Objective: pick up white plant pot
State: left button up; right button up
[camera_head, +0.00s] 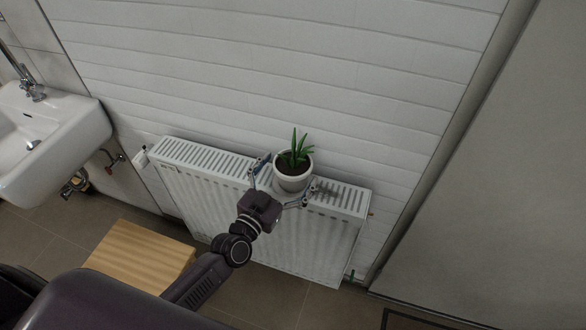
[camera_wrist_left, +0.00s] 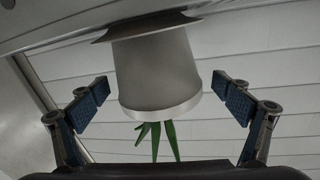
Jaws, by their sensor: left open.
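The white plant pot (camera_head: 292,181) with a green plant (camera_head: 296,150) stands upright on top of the white radiator (camera_head: 330,240), against the tiled wall. My left gripper (camera_head: 288,180) is open, with one finger on each side of the pot. In the left wrist view the pot (camera_wrist_left: 155,70) appears upside down between the two fingers (camera_wrist_left: 165,98), with a visible gap on both sides. The plant's leaves (camera_wrist_left: 160,140) hang toward the bottom of that view. My right gripper is in neither view.
A white sink (camera_head: 45,135) is on the wall at the left. A light wooden box or stool (camera_head: 140,258) stands on the floor left of my arm. A large grey panel (camera_head: 500,200) rises at the right. Bare radiator top lies on both sides of the pot.

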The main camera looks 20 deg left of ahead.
pick_arm(q)
jog(key=shift+w+d+f, duration=0.1)
jog(key=shift+w+d, duration=0.05)
jog(key=shift+w, duration=0.45)
jog(key=shift+s, duration=0.1)
jog(key=shift+c, duration=0.7)
jog(key=c, duration=1.5)
jog(key=shift+c, duration=0.8)
jog(key=shift+r, duration=0.25)
